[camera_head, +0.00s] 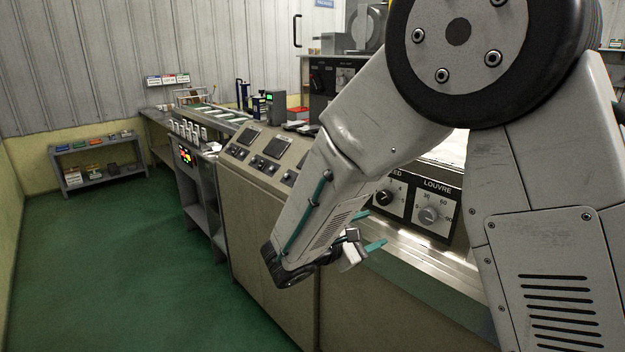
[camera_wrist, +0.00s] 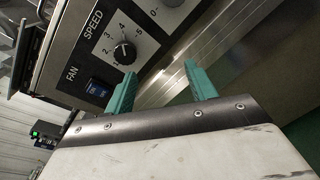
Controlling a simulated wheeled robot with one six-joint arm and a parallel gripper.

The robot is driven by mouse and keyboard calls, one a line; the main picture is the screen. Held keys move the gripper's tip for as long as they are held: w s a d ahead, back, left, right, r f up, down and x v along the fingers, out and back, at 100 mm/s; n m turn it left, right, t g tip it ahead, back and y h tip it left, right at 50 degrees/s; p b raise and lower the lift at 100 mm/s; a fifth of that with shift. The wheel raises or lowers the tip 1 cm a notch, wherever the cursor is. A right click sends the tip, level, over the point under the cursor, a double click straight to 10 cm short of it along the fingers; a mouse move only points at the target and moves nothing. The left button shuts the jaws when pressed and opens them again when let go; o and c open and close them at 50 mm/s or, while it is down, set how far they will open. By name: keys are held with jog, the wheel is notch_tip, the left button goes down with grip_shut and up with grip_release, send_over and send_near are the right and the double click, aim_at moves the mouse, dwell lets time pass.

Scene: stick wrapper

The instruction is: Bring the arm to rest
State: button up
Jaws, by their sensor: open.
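My arm fills the right half of the head view, bent at a large joint, with its forearm slanting down to the left. My gripper (camera_head: 372,230) is at its lower end, in front of the grey machine (camera_head: 270,215). In the wrist view my gripper (camera_wrist: 160,82) shows two teal fingers set wide apart, with nothing between them. Beyond the fingers is the machine's panel with a speed knob (camera_wrist: 124,52) and a fan switch (camera_wrist: 99,87). I cannot tell how far the fingertips are from the panel.
In the head view a louvre knob (camera_head: 429,215) sits on the panel beside my forearm. A metal ledge (camera_head: 440,262) runs along the machine's front. A low shelf (camera_head: 98,160) stands by the far wall. The green floor (camera_head: 110,255) at left is clear.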

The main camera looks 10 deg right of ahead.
jog(key=s+d+m+g+y, duration=0.2)
jog(key=s+d+m+g, duration=0.4)
jog(key=s, duration=0.4)
jog(key=s+d+r+m+y, duration=0.1)
jog(key=s+r+m+y, duration=0.2)
jog(key=s, duration=0.7)
jog(key=s+d+r+m+g+y, duration=0.1)
jog(key=s+r+m+y, duration=0.3)
jog(key=s+m+y, duration=0.4)
jog(key=shift+s+y, duration=0.8)
jog(key=shift+s, duration=0.5)
jog(key=shift+r, duration=0.1)
